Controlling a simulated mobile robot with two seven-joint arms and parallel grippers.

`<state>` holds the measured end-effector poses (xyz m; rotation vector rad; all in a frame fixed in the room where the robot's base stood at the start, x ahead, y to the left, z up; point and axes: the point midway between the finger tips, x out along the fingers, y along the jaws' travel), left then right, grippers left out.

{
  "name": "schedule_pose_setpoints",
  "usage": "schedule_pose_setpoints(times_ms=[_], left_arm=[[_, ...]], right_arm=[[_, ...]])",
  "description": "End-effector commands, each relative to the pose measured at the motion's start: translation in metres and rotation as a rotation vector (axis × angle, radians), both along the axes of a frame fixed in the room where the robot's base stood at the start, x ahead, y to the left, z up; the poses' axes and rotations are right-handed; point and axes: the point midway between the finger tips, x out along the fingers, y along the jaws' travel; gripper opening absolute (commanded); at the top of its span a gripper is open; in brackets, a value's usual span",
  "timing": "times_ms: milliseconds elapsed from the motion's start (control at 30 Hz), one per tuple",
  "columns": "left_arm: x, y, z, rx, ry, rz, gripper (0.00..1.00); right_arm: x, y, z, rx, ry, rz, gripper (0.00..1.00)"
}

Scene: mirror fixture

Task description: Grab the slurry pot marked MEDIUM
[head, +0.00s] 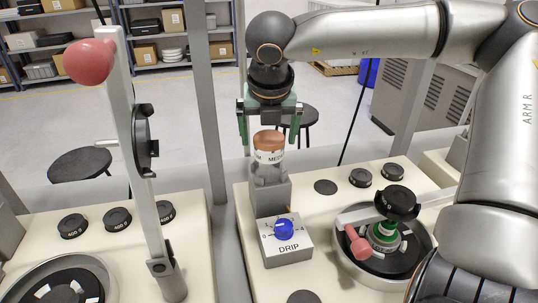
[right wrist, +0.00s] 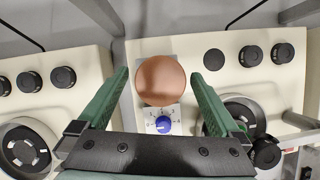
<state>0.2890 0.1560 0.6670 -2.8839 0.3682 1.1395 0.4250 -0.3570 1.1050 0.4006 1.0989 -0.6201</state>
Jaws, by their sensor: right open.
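The slurry pot (head: 269,156) has a copper-brown top and a clear body with a partly visible label reading "MED…". It stands upright in a grey holder (head: 270,192) behind the DRIP dial box. My right gripper (head: 268,135) points down over the pot, its green fingers open on either side of the pot's top. In the right wrist view the round brown top of the pot (right wrist: 161,81) lies between the open green fingers (right wrist: 160,76), with small gaps on both sides. My left gripper is not in view.
The DRIP box (head: 286,251) with a blue knob (head: 284,229) stands in front of the pot. A polishing wheel basin (head: 383,262) with a pink-handled arm is at right. A grey post with a red knob (head: 90,62) rises at left. Black weights (head: 361,178) sit behind.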

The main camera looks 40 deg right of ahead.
Motion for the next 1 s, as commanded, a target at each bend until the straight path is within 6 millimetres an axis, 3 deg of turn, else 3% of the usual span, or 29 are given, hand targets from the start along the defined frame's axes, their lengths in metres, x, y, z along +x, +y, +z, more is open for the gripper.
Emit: schedule_pose_setpoints(times_ms=[300,633,1000], left_arm=[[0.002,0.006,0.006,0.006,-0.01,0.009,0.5],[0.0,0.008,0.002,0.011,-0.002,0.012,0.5],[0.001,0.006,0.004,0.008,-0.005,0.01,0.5]], right_arm=[[0.008,-0.009,-0.041,0.002,0.004,-0.003,1.0],[0.011,-0.011,-0.046,0.002,0.0,-0.001,0.99],[0.011,-0.01,-0.046,0.001,0.0,-0.002,0.57]])
